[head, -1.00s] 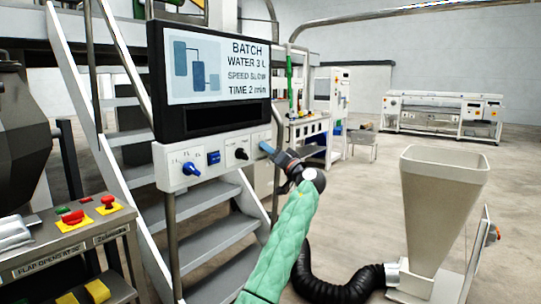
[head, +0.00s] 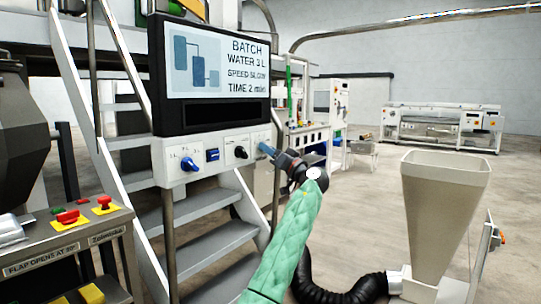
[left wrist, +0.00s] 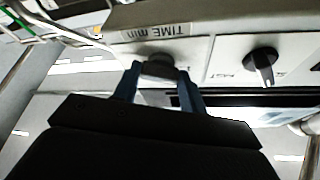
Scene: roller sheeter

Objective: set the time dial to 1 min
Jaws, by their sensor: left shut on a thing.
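The time dial (left wrist: 158,68) is a dark knob beneath the upside-down label "TIME min" in the left wrist view. My left gripper (left wrist: 158,84) is shut on it, one blue-grey finger on each side. In the head view my left gripper (head: 266,150) is at the right end of the white control panel (head: 226,160), where it hides the dial. The dial's pointer and setting cannot be made out. The screen (head: 218,72) above reads "BATCH, WATER 3 L, SPEED SLOW, TIME 2 min". My right gripper is not in view.
A beige hopper (head: 440,210) stands at right. Open floor lies beyond.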

